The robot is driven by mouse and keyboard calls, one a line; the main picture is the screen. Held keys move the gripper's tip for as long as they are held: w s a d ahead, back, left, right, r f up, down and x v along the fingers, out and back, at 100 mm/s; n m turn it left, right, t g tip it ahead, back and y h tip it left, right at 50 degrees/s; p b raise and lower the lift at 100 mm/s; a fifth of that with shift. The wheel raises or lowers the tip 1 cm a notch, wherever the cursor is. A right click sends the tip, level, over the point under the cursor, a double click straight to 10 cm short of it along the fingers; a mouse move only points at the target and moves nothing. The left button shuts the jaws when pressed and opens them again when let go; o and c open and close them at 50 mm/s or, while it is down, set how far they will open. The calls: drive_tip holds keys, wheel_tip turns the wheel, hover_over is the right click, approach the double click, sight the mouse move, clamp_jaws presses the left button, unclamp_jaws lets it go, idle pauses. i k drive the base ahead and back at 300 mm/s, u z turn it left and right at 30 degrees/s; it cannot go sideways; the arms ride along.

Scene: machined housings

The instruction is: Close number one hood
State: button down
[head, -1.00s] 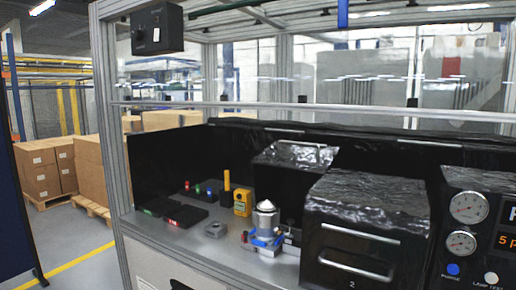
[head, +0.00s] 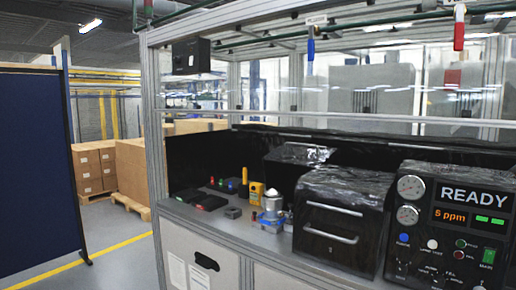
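Two dark hoods with shiny, crinkled tops stand on the bench. The left hood (head: 285,172) is farther back and looks raised, with a bar handle (head: 295,135) along its upper edge. I cannot read a number on it. A silver part with a pale cone top (head: 272,199) stands on a blue fixture (head: 268,224) in front of that hood. The right hood (head: 322,218) is down, with two horizontal bar handles on its front. A small mark below them is too small to read now. My gripper is not in view.
A control panel (head: 449,232) reading READY and 5 ppm stands at the right. Dark trays (head: 209,202) and a yellow block (head: 256,191) lie on the bench's left. A frame post (head: 154,140) rises at the bench's left end. A blue partition (head: 35,170) stands left, with open floor between.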

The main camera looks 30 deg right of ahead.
sight(283, 167)
drive_tip(key=u, duration=0.05)
drive_tip(key=i, duration=3.15)
drive_tip(key=u, duration=0.25)
